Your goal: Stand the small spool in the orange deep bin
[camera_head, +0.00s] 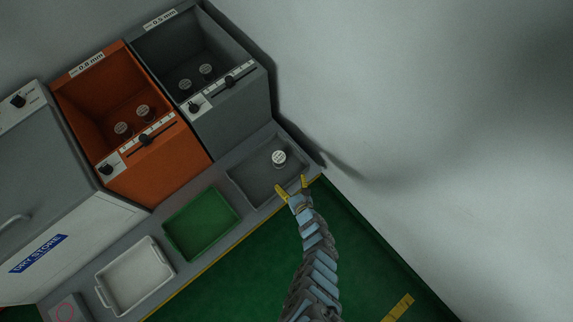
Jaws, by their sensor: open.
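A small spool (279,158) with a pale, lined top stands in the dark grey tray (245,182) at the right end of the bench. My gripper (291,186) is open, with its yellow fingertips apart at the tray's front edge, just below the spool in the picture. Nothing shows between the fingers. The orange deep bin (175,165) stands behind the bench to the left. Two similar spools, one of them a spool at the left (122,129), stand inside it. How far my gripper is above the tray I cannot tell.
A grey deep bin (240,125) with two spools stands right of the orange one. A green tray (201,222) and a white tray (134,275) lie along the bench. A white-fronted dry store cabinet (75,235) stands at the left. A pale wall rises at the right.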

